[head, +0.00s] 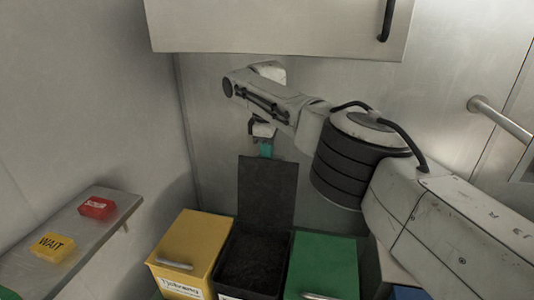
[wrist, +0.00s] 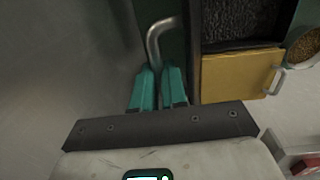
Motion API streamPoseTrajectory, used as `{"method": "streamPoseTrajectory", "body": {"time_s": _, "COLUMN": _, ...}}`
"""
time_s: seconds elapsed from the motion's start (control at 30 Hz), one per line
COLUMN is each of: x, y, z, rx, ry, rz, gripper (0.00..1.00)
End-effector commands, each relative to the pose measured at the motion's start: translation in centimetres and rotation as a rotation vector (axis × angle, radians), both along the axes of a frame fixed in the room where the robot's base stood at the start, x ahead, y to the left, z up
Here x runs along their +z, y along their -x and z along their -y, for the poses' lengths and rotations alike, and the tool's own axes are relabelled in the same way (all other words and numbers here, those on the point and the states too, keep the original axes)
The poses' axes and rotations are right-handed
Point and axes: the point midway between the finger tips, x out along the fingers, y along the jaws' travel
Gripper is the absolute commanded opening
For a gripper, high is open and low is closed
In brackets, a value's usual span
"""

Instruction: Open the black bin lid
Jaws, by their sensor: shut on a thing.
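The black bin (head: 250,262) stands between the yellow and green bins. Its black lid (head: 266,190) is raised, standing about upright at the bin's back edge, and the dark inside of the bin shows. My gripper (head: 265,149), with teal fingers, is at the top edge of the raised lid. In the wrist view the fingers (wrist: 159,86) are closed around a bent metal handle (wrist: 154,42). The handle is hidden in the head view.
A yellow bin (head: 195,243) stands left and a green bin (head: 322,262) right, both with lids shut. A shelf (head: 105,225) on the left wall holds a red block (head: 97,208) and a yellow "WAIT" block (head: 52,247). A cabinet (head: 270,28) hangs above my arm.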

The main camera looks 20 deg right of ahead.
Motion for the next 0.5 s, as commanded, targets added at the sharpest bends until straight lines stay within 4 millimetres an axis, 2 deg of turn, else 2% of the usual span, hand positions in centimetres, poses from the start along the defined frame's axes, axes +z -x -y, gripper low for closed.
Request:
{"method": "streamPoseTrajectory", "body": {"time_s": 0.03, "x": -0.4, "y": -0.04, "z": 1.01, "rx": -0.012, "ry": 0.013, "rz": 0.005, "gripper": 0.0}}
{"method": "streamPoseTrajectory", "body": {"time_s": 0.47, "x": -0.24, "y": -0.23, "z": 1.11, "rx": -0.013, "ry": 0.014, "rz": 0.015, "gripper": 0.0}}
{"method": "streamPoseTrajectory", "body": {"time_s": 0.5, "x": -0.23, "y": -0.23, "z": 1.11, "rx": -0.013, "ry": 0.014, "rz": 0.015, "gripper": 0.13}}
